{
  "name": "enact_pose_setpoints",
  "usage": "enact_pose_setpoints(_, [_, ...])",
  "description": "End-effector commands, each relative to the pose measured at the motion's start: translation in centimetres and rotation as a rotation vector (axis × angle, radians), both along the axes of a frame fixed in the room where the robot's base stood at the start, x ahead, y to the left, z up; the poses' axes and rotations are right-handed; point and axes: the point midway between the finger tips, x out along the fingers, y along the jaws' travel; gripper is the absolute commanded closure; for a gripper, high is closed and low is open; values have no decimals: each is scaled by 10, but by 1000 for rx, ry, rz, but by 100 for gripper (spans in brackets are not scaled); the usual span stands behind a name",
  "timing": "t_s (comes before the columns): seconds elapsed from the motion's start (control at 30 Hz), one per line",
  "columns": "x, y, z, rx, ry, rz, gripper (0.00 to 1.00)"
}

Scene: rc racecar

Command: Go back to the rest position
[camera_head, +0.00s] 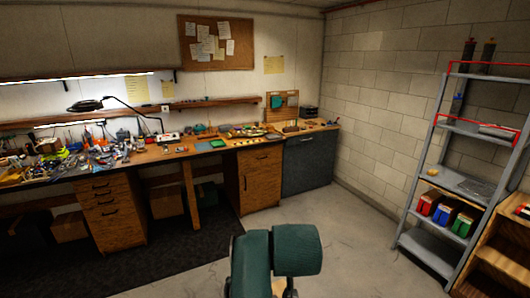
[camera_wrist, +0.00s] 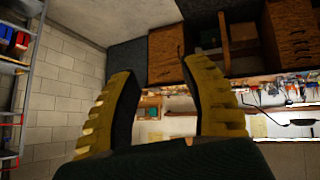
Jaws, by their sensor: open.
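My gripper (camera_wrist: 163,105) shows in the wrist view with two yellow ribbed fingers spread apart. Nothing is between the fingers; the room shows through the gap. The wrist view is turned over, with the floor at the top and the workbench on the right. In the head view, green links of my arm stand at the bottom middle, over the bare floor, and the gripper itself cannot be made out there.
A long workbench (camera_head: 173,153) cluttered with tools runs along the back wall. A grey metal shelf (camera_head: 424,244) with red, blue and green bins stands at the right, beside a wooden unit (camera_head: 503,262). The concrete floor (camera_head: 350,225) between them is clear.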

Motion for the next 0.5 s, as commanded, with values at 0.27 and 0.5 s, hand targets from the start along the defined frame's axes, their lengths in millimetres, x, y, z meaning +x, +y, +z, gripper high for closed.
enact_pose_setpoints(0.27, [-73, -13, 121, 125, -634, -87, 54])
enact_pose_setpoints(0.5, [-203, -21, 217, 237, -1083, -102, 54])
